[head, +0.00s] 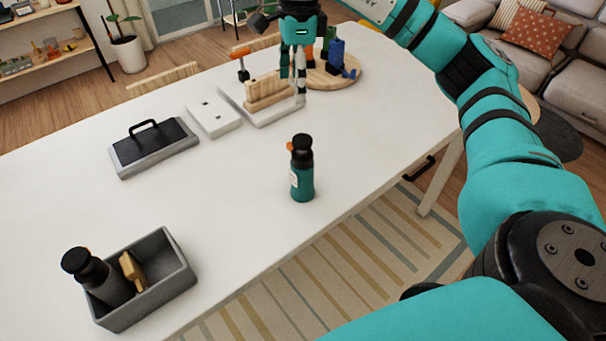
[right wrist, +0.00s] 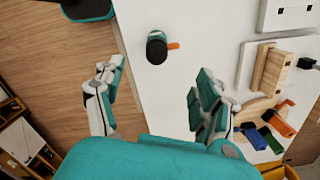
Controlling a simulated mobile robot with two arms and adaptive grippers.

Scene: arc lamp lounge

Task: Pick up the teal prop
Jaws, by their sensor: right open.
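My right gripper (head: 293,88) is open and empty, above the far part of the white table. Its spread fingers (right wrist: 158,75) also show in the right wrist view. In the head view the gripper hides part of that cluster. A teal bottle (head: 302,184) with a black cap stands upright nearer me, clear of the gripper. It shows from above in the right wrist view (right wrist: 157,49). My left gripper is not in view.
A round wooden board (head: 353,66) carries a blue piece (head: 336,50). A pale tray (head: 235,103) holds a wooden block (head: 268,92). A grey bin (head: 172,288) with a dark bottle stands front left. A dark handled block (head: 152,147) lies left. The table's middle is clear.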

